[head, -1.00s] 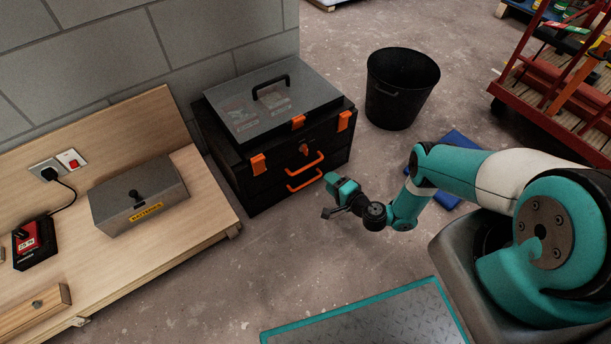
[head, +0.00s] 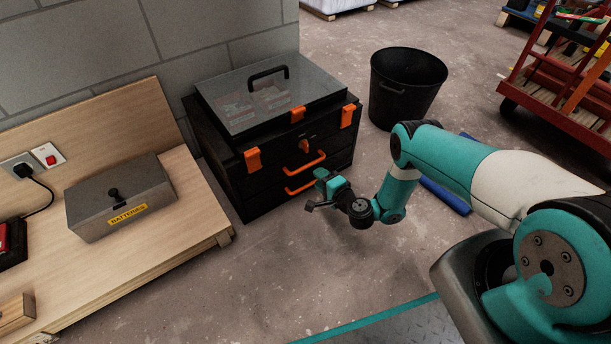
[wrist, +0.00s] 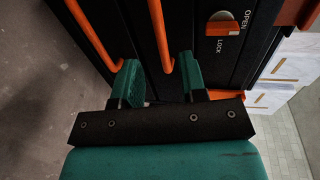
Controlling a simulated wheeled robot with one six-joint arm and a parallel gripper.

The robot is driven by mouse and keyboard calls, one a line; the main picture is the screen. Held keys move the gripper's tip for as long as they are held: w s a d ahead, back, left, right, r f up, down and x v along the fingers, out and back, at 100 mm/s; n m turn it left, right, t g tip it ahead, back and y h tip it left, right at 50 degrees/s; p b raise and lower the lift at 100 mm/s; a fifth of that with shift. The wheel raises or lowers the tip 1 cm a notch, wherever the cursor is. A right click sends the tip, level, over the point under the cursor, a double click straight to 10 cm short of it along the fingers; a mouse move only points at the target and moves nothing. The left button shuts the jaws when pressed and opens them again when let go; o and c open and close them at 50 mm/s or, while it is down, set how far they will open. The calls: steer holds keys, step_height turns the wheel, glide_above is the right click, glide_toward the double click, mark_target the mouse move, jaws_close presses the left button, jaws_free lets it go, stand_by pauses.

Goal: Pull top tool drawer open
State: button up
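The black toolbox (head: 240,190) stands on the floor against the wall, with two orange drawer handles on its front. The top drawer handle (head: 304,165) is just below the lock knob (head: 304,145); the lower handle (head: 304,187) is beneath it. Both drawers look shut. My gripper (head: 315,190) is in front of the toolbox, close to the handles. In the wrist view my gripper's teal fingers (wrist: 157,80) are apart, with the top handle (wrist: 160,40) lined up between them and the lower handle (wrist: 95,35) to the left. I cannot tell whether the fingers reach around it.
A workbench (head: 110,265) with a grey batteries box (head: 120,200) is at left. A black bin (head: 405,90) stands right of the toolbox. A blue object (head: 445,195) lies behind my arm. A red cart (head: 560,100) is at far right. Floor in front of the toolbox is clear.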

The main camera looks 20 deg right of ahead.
mark_target(307, 167)
steer(key=w+b, duration=0.1)
steer(key=b, duration=0.4)
steer(key=w+f+b, duration=0.1)
steer(key=b, duration=0.4)
steer(key=shift+w+a+f+b, duration=0.15)
steer(key=shift+a+b, duration=0.15)
steer(key=shift+a, duration=0.1)
steer(key=shift+r+b+x, duration=0.2)
steer(key=shift+b+x, duration=1.1)
steer(key=shift+x, duration=0.1)
steer(key=shift+r+b+x, duration=0.2)
steer(key=shift+b+x, duration=1.05)
steer(key=shift+x, duration=0.1)
steer(key=shift+w, duration=0.1)
